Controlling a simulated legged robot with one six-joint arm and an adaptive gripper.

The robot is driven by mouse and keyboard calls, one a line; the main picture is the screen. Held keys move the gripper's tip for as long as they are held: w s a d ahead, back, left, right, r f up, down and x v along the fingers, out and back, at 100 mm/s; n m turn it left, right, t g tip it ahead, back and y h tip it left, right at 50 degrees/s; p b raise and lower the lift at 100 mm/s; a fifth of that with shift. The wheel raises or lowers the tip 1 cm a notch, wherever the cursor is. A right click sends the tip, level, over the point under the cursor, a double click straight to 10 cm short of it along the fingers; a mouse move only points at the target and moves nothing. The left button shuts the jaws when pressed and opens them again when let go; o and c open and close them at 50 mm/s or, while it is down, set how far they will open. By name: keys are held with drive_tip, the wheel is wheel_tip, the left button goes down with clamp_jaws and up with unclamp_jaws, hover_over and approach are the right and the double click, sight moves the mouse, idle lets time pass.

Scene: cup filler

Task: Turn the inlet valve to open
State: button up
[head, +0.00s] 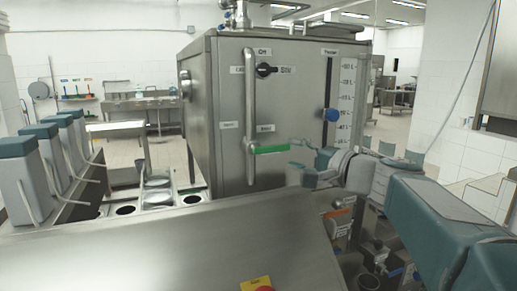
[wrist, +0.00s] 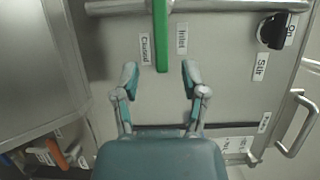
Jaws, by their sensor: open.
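The inlet valve's green handle (head: 268,148) lies roughly level on the steel tank's front, pointing right from the foot of a vertical pipe (head: 250,100). In the wrist view the green handle (wrist: 161,35) runs down from the pipe, between the labels "Closed" (wrist: 145,48) and "Inlet" (wrist: 182,38). My gripper (head: 298,158) is open and empty at the right end of the handle. In the wrist view the handle's free end sits near the gap between my fingertips (wrist: 160,76). I cannot tell how far it reaches between them in depth.
A black knob (head: 264,70) labelled "Stir" in the wrist view is higher on the tank (head: 225,160). A steel counter (head: 150,250) stands in front, with a red button (head: 264,289).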

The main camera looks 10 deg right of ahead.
sight(282, 149)
drive_tip(key=x, duration=0.5)
drive_tip(key=shift+w+d, duration=0.1)
drive_tip(key=shift+d, duration=0.2)
drive_tip(key=shift+a, duration=0.1)
drive_tip(key=shift+a, duration=0.1)
clamp_jaws()
